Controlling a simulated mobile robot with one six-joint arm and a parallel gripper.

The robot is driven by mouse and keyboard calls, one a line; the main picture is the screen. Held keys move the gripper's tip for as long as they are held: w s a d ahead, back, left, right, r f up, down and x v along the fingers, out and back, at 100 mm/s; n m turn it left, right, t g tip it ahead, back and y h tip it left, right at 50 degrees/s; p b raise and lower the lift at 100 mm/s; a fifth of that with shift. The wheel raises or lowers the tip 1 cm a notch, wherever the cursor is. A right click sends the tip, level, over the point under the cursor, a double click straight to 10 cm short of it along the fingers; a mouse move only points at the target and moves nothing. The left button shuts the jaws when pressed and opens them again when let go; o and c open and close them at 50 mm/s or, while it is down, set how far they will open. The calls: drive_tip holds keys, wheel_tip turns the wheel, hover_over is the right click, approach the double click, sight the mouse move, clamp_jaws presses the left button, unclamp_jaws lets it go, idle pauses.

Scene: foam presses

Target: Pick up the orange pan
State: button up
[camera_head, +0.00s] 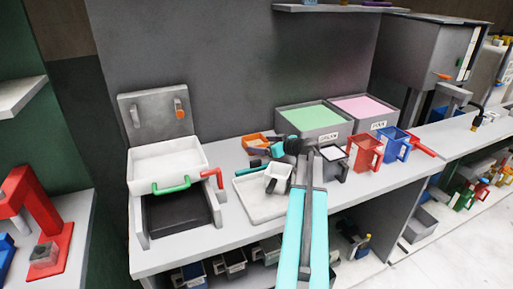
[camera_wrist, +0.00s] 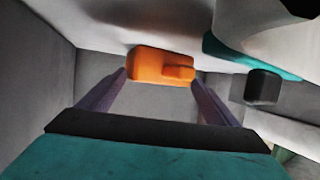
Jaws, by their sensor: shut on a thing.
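The orange pan (camera_head: 252,140) shows in the head view on the back of the counter, left of the green bin. In the wrist view an orange piece of it (camera_wrist: 150,66) sits between the two fingertips. My gripper (camera_wrist: 160,75) is shut on this orange piece. In the head view my gripper (camera_head: 262,149) is small and partly hidden by my wrist. I cannot tell whether the pan is clear of the counter.
A white tray (camera_head: 247,206) with a small white cup (camera_head: 279,172) stands in front. Green (camera_head: 315,116) and pink (camera_head: 362,108) foam bins, a red jug (camera_head: 366,152) and a blue jug (camera_head: 394,146) are to the right. A press with a white tray (camera_head: 168,162) stands left.

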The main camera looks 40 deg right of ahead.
drive_tip(key=shift+r, duration=0.1)
idle(0.3)
drive_tip(key=shift+r+b, duration=0.8)
drive_tip(key=shift+r, duration=4.1)
